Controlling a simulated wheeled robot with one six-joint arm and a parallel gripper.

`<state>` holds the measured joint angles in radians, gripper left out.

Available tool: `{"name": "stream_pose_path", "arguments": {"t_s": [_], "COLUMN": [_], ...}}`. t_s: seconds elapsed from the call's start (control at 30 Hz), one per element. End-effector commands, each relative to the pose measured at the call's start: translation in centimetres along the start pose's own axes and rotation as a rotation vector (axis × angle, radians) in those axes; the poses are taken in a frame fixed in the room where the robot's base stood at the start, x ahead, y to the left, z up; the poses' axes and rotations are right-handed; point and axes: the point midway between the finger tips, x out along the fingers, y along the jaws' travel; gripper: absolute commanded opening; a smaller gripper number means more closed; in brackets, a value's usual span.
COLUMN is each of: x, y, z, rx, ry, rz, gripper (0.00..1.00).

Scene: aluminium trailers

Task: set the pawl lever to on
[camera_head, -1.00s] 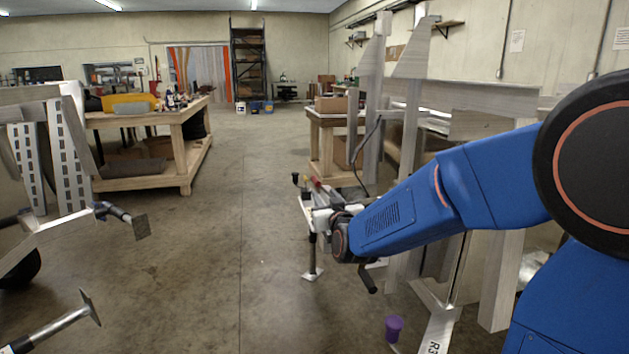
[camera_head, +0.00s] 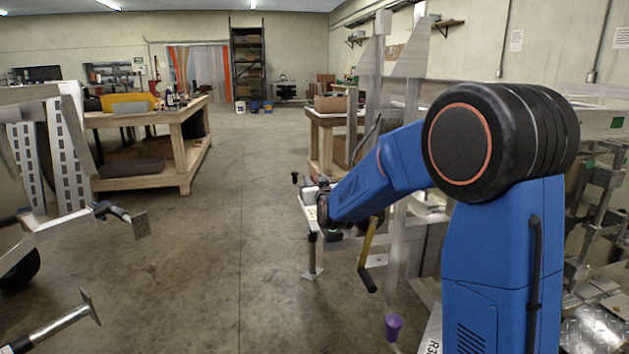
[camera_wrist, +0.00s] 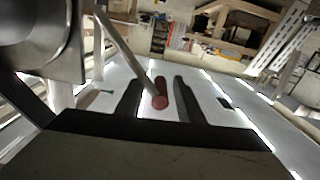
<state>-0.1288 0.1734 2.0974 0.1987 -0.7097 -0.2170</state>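In the wrist view a red-tipped lever (camera_wrist: 160,97) stands between the two dark fingers of my gripper (camera_wrist: 158,98). I take it to be the pawl lever. The fingers are apart, and a gap shows on each side of the red tip. Whether the lever is on or off, I cannot tell. In the head view my gripper is at the trailer tongue, mostly hidden by my blue arm, and the red lever does not show clearly there. A crank handle (camera_head: 367,255) with a black grip hangs just right of my wrist.
A jack leg (camera_head: 312,262) stands on the floor below the tongue. A purple cap (camera_head: 393,326) is low at the right. Upright aluminium posts (camera_head: 405,150) rise behind my arm. Another trailer (camera_head: 60,215) is at the left. The middle floor is clear, with a wooden workbench (camera_head: 183,160) behind.

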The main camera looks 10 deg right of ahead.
Motion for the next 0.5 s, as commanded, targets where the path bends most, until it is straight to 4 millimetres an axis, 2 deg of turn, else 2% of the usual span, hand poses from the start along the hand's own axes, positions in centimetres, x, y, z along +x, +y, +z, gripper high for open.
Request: {"name": "stream_pose_path", "arguments": {"t_s": [0.33,0.37,0.4,0.5], "x": [0.39,0.39,0.39,0.38], "y": [0.00,0.00,-0.01,-0.03], "z": [0.02,0.02,0.02,0.02], "rx": [0.000,0.000,0.000,0.000], "ry": [0.000,0.000,0.000,0.000], "rz": [0.000,0.000,0.000,0.000], "gripper": [0.34,0.29,0.20,0.00]}}
